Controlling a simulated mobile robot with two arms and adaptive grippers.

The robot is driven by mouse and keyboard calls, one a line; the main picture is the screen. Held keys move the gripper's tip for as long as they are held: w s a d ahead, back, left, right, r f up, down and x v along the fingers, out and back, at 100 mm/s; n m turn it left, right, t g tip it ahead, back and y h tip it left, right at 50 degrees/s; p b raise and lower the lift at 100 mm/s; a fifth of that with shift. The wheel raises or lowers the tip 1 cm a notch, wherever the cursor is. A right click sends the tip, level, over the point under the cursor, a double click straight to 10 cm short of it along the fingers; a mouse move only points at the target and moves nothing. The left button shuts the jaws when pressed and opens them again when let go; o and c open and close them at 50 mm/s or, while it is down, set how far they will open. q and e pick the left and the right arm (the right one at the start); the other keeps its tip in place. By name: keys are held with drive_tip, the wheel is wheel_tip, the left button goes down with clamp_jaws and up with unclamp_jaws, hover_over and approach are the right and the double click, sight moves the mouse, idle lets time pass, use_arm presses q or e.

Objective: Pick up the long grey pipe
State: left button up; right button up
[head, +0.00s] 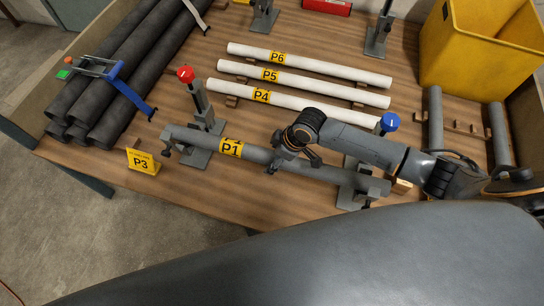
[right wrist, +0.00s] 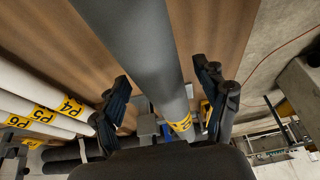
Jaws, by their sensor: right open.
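The long grey pipe (head: 258,154), with a yellow P1 label, lies level across two grey stands in the head view. The left stand (head: 197,145) has a red knob and the right stand (head: 352,190) a blue one. My right gripper (head: 293,158) is at the middle of the pipe, right of the label, with its jaws open. In the right wrist view the pipe (right wrist: 145,45) runs between the two spread fingers (right wrist: 165,95). Whether a finger touches it I cannot tell. My left gripper is not in view.
White pipes (head: 300,59) labelled P4, P5 and P6 lie behind. Dark thick pipes (head: 120,70) are strapped together at left. A yellow bin (head: 470,75) and two short grey pipes (head: 435,115) are at right.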

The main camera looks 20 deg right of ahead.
clamp_jaws()
